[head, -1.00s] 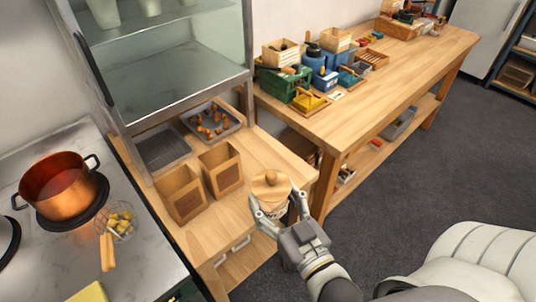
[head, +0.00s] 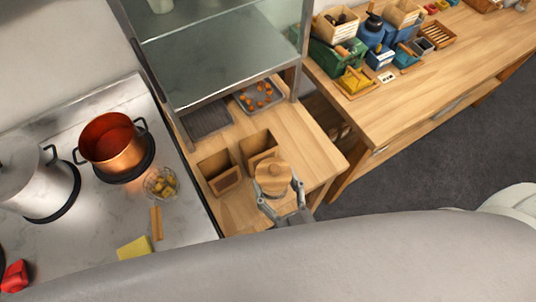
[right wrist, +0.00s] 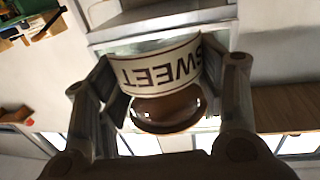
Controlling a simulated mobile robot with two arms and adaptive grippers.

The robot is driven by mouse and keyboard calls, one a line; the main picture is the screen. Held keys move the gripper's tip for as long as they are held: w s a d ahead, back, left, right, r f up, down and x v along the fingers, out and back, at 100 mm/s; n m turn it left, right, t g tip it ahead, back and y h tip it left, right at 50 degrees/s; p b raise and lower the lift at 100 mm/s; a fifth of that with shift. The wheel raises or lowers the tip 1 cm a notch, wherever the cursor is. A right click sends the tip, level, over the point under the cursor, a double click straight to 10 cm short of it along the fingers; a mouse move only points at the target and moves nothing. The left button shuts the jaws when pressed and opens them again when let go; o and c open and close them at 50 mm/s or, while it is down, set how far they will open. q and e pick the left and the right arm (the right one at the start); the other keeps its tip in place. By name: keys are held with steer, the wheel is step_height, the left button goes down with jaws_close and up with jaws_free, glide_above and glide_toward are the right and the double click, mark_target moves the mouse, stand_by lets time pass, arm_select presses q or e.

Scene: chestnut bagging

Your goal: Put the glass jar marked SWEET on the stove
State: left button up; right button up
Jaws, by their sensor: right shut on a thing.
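The glass jar marked SWEET has a round wooden lid with a knob (head: 273,177) in the head view. My right gripper (head: 283,200) is shut on the jar, one finger on each side, over the front of the wooden counter. The stove (head: 105,205) is a pale marbled top at the left. My left gripper is not in view.
On the stove are a copper pot (head: 112,143), a steel pot (head: 35,180), a wire basket with a wooden handle (head: 160,184) and a yellow cloth (head: 134,248). Two wooden boxes (head: 219,172) stand on the counter beside the jar.

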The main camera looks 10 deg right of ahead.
steer(key=shift+a+r, duration=0.1)
steer(key=w+d+f+b, duration=0.2)
steer(key=w+b, duration=0.1)
steer(key=shift+d+f, duration=0.3)
steer(key=shift+d, duration=0.05)
steer(key=w+d+f+b, duration=0.2)
steer(key=f+b, duration=0.1)
steer(key=b, duration=0.1)
steer(key=w+d+f+b, duration=0.2)
steer(key=f+b, duration=0.2)
steer(key=w+d+f+b, duration=0.2)
steer(key=w+f+b, duration=0.1)
steer(key=b, duration=0.1)
steer(key=shift+d+f, duration=0.3)
steer(key=shift+d, duration=0.05)
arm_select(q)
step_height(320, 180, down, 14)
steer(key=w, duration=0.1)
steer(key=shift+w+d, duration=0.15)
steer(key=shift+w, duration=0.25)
arm_select(e)
steer(key=shift+r, duration=0.1)
